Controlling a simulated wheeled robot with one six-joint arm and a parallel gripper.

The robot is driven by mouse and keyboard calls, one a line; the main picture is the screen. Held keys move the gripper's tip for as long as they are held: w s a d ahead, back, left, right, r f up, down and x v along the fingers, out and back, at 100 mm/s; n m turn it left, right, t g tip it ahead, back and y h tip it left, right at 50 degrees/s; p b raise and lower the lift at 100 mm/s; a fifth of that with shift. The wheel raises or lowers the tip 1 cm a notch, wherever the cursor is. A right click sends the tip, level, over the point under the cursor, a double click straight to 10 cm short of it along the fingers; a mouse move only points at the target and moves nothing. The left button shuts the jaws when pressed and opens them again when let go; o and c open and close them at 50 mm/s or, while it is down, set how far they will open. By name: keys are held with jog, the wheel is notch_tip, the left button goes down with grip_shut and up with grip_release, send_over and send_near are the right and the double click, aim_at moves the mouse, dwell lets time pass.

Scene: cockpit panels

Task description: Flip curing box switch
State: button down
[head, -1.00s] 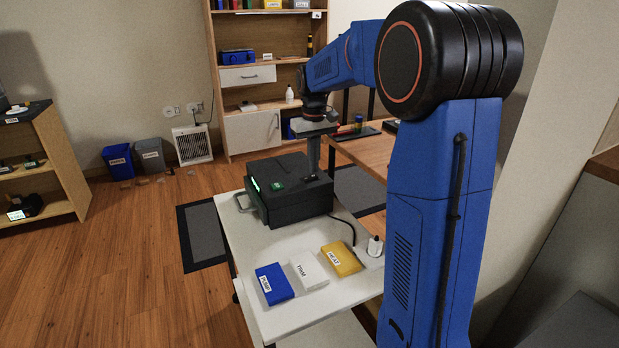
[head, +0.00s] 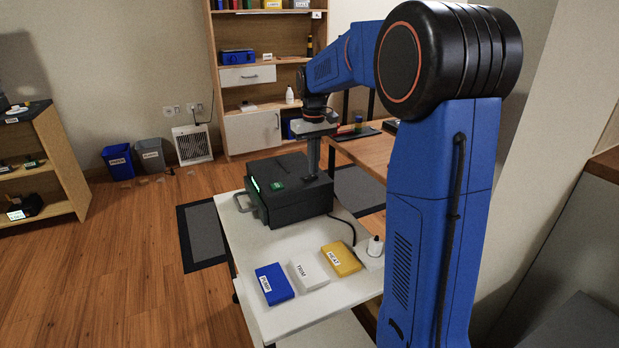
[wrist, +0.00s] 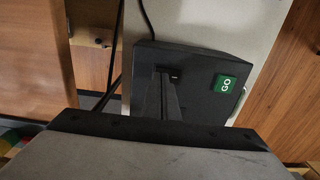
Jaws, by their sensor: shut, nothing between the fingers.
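The curing box (head: 300,207) is a black box on a white cart, with a glowing green strip (head: 255,185) on its left side and a green GO label (head: 277,185) on top. The box (wrist: 200,110) and the GO label (wrist: 226,84) also show in the wrist view. My gripper (head: 311,177) points straight down, shut and empty, with its tips at the box's top near the right edge. In the wrist view the tips (wrist: 168,72) are left of the GO label, beside a small dark piece that may be the switch. I cannot tell whether they touch it.
Blue (head: 273,284), white (head: 309,270) and yellow (head: 341,259) labelled blocks lie on the cart (head: 325,300) in front of the box. A white plug-like object (head: 375,247) stands at the right, near a black cable. A wooden table is behind to the right.

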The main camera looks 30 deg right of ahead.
aim_at(314, 176)
jog(key=shift+f, duration=0.5)
dwell(0.3)
jog(key=shift+r, duration=3.5)
jog(key=shift+s, duration=0.1)
jog(key=s+a+t, duration=0.1)
jog(key=s+a, duration=0.2)
jog(key=s, duration=0.6)
jog(key=s+a+t, duration=0.1)
jog(key=s+a, duration=0.3)
jog(key=s, duration=0.6)
jog(key=s+a+f+t, duration=0.1)
jog(key=s+f, duration=0.3)
jog(key=s, duration=0.4)
jog(key=s+a+f+t, duration=0.1)
jog(key=s+a+f, duration=0.1)
jog(key=s+f, duration=0.3)
jog(key=s, duration=0.4)
jog(key=shift+a+t, duration=0.15)
jog(key=shift+t, duration=0.25)
